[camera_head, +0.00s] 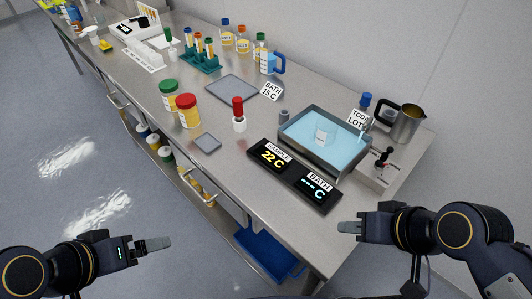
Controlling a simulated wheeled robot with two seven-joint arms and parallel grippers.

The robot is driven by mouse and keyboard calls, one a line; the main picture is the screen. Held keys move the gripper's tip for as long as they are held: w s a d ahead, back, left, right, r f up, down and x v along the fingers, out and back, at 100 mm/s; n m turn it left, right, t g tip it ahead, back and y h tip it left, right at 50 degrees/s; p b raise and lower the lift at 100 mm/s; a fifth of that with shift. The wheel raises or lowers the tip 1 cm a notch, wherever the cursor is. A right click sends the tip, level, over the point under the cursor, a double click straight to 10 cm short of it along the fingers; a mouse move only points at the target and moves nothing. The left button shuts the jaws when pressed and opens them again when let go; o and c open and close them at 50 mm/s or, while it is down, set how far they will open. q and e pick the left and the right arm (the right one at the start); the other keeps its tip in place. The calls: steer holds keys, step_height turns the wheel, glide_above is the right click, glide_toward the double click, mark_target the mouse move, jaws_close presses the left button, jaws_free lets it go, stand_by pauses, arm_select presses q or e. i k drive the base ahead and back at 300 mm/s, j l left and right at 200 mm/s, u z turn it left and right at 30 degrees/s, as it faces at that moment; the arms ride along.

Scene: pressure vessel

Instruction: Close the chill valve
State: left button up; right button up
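A small black lever with a red part (383,160) stands on a pale block at the right end of the bench, beside the water bath; I take it to be the chill valve. Its exact handle position is too small to tell. The bath (350,163) is a grey metal tray of light blue water with a clear beaker (324,131) in it. My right gripper (342,228) is off the bench's front right edge, nearer to me than the lever and apart from it. My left gripper (168,242) is over the floor at lower left, touching nothing. Finger gaps are unclear on both.
Displays reading SAMPLE 22 C (271,156) and BATH --- C (315,190) lie before the bath. A metal jug (407,123) and blue-capped bottle (363,105) stand behind the lever. A red-capped bottle (239,123) and jars (188,111) stand left. A blue bin (262,252) sits below.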

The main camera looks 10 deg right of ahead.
mark_target(385, 155)
steer(key=z, duration=1.35)
steer(key=j, duration=0.6)
steer(key=i+j+u, duration=0.1)
steer(key=j, duration=0.55)
